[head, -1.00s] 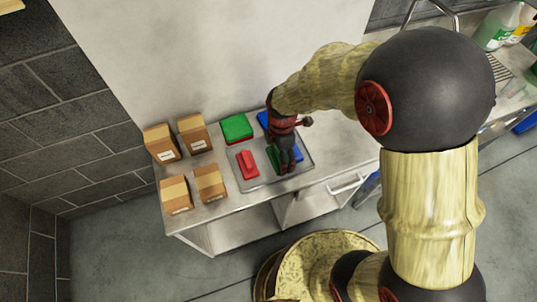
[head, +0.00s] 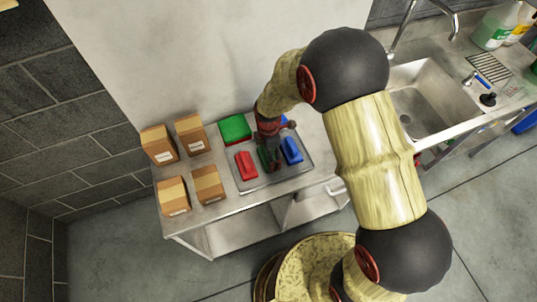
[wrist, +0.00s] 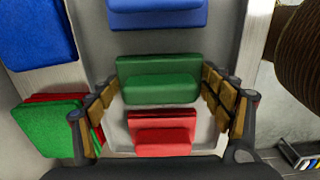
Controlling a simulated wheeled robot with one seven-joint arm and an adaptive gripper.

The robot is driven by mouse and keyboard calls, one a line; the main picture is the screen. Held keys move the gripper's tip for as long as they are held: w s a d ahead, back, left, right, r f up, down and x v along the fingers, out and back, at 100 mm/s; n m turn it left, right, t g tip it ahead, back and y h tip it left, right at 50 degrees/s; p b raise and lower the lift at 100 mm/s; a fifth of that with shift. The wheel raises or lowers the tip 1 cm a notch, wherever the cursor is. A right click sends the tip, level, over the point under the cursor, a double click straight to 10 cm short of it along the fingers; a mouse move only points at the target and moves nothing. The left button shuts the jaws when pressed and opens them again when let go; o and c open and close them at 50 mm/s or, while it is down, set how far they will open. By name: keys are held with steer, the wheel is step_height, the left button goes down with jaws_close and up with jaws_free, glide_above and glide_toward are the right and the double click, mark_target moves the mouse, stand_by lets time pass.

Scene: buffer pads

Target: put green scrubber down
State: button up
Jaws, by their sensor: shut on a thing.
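My gripper (head: 268,158) is over the grey tray, its fingers closed on the two ends of the green scrubber (wrist: 158,82). The green scrubber also shows in the head view (head: 265,162), partly hidden by my fingers. It sits between the red scrubber (head: 246,166) and the blue scrubber (head: 291,150), lined up roughly parallel with them. In the wrist view the red scrubber (wrist: 162,132) is below it and the blue scrubber (wrist: 158,14) above it. I cannot tell whether the green scrubber touches the tray (head: 293,171).
A green pad (head: 235,127) lies on a red one behind the tray. A blue pad (wrist: 38,32) lies near them, mostly hidden by my gripper in the head view. Several cardboard boxes (head: 208,184) stand at left on the counter. A sink (head: 428,103) is at right.

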steer(key=shift+f, duration=0.15)
steer(key=o, duration=1.3)
